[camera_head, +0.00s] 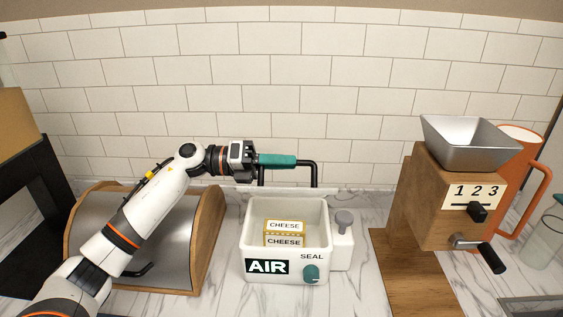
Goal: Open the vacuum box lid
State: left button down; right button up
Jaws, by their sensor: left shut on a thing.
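The vacuum box (259,252) is a white box marked AIR and SEAL on the marble counter. Its top is open, and cheese packs (284,233) show inside. A teal grip (278,161) on a black bar frame (314,175) is raised above the box's back edge; I take it to be the lid's handle. A lid panel cannot be made out. My left gripper (251,161) reaches in from the left and is shut on the left end of the teal grip. My right gripper is out of view.
A wooden bread box (207,235) with a metal front stands left, under my left arm. A wooden grinder (435,205) with a metal hopper and crank stands right, beside an orange pitcher (540,185). The tiled wall (330,80) is close behind.

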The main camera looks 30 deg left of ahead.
pick_arm(q)
jog(key=w+a+r+n+p, duration=0.2)
jog(key=w+a+n+p, duration=0.1)
jog(key=w+n, duration=0.2)
jog(key=shift+w+n+p, duration=0.3)
jog(key=shift+w+p, duration=0.1)
jog(key=shift+w, duration=0.35)
jog(key=c, duration=1.5)
grip_release()
jog(key=shift+s, duration=0.1)
jog(key=shift+o, duration=0.2)
jog(key=b+v, duration=0.5)
jog(key=v, duration=0.7)
